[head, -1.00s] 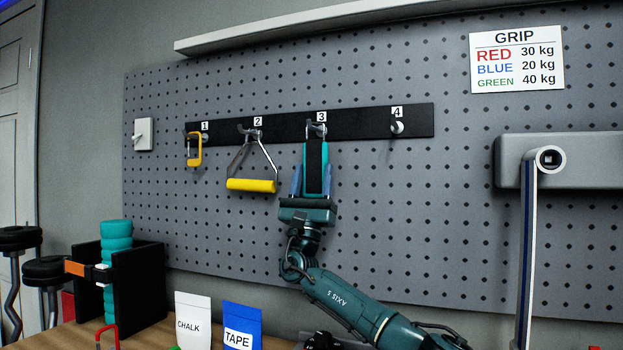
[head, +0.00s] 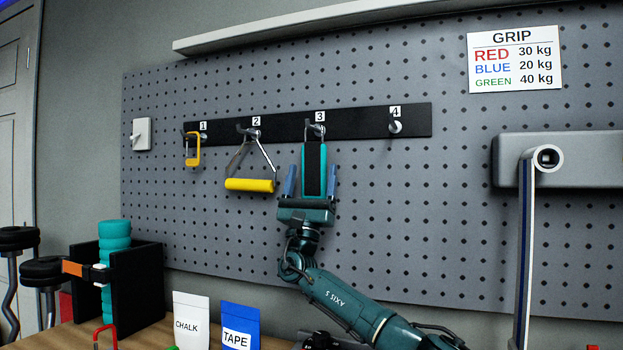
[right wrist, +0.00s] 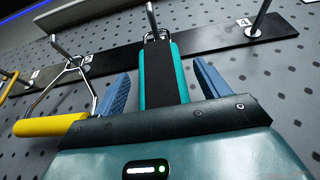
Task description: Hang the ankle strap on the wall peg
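The ankle strap (head: 314,169), teal with a dark middle band, hangs upright below peg 3 (head: 315,128) on the black rail. In the right wrist view, the metal ring at the top of the strap (right wrist: 161,75) appears to be around the peg (right wrist: 152,18). My right gripper (head: 311,180) is just below and around the strap, its blue fingers open. In the right wrist view a gap shows between each finger and the strap. The strap's lower end is hidden behind the gripper body. My left gripper is not in view.
A yellow-handled grip (head: 250,185) hangs on peg 2, close left of my right gripper. A yellow clamp-like item (head: 193,150) hangs at peg 1. Peg 4 (head: 395,126) is bare. Chalk (head: 191,320) and tape (head: 240,327) pouches stand on the bench below.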

